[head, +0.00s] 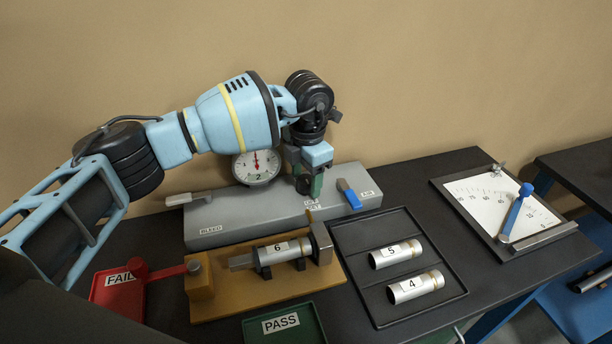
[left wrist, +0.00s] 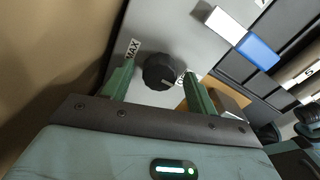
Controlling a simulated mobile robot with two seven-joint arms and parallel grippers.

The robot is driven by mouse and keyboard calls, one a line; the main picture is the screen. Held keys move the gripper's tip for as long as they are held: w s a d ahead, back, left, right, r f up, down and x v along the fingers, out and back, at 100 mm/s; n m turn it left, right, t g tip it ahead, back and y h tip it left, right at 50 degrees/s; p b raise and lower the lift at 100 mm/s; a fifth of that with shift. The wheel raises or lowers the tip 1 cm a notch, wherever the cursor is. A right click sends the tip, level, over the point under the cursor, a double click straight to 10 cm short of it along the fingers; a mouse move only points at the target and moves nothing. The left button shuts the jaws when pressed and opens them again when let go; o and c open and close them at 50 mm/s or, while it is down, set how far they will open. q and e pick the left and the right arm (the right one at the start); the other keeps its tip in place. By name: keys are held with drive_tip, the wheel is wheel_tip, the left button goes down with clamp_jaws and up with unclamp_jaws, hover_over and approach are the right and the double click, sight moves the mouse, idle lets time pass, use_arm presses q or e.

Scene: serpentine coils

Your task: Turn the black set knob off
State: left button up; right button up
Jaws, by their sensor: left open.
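The round black set knob (left wrist: 160,72) sits on the grey panel (left wrist: 172,28). A MAX label is on its left in the left wrist view, and a partly hidden label is on its right. A small light mark shows at the knob's lower right edge. My left gripper (head: 312,184) is over the panel beside the gauge. Its two green fingers (left wrist: 158,80) are open, one on each side of the knob, with gaps showing. In the head view the knob (head: 304,184) is partly covered by the gripper. My right gripper is not in view.
A dial gauge (head: 257,166) stands behind the panel. A blue lever (head: 349,195) is right of the knob and a grey lever (head: 188,198) far left. In front are an orange fixture (head: 222,305) with cylinder 6, and a black tray (head: 446,303) with cylinders 5 and 4.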

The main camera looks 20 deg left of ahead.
sight(307, 181)
use_arm(q)
wheel_tip(307, 181, up, 8)
drive_tip(key=shift+s+d+f, duration=0.1)
drive_tip(key=shift+d+f, duration=0.05)
drive_tip(key=shift+f, duration=0.05)
drive_tip(key=shift+s+f, duration=0.1)
idle(0.4)
